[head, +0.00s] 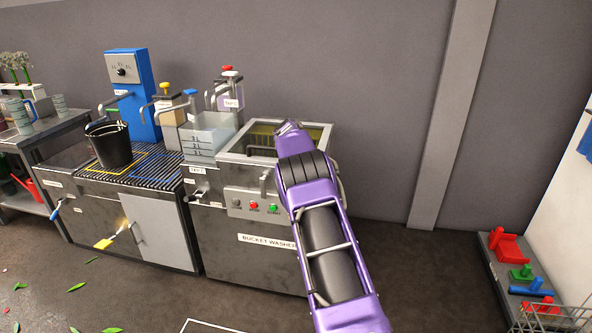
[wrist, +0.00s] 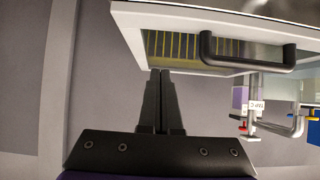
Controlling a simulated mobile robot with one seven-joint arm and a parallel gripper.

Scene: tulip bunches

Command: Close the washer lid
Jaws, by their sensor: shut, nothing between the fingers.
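The bucket washer (head: 262,225) is a grey metal cabinet with a label and coloured buttons on its front. Its top shows a pale rectangular frame (head: 240,156) around a yellow-green area; my arm hides part of it. The exact lid angle cannot be told. In the wrist view, a pale-edged frame (wrist: 130,28) with a striped yellow-green area and a black bar handle (wrist: 250,58) fills the top. My gripper (head: 283,127) is over the washer's top. In the wrist view, the shut, empty fingers (wrist: 161,72) are at the frame's edge; contact is unclear.
A wall stands close behind. The floor right of the washer (head: 420,265) is clear.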

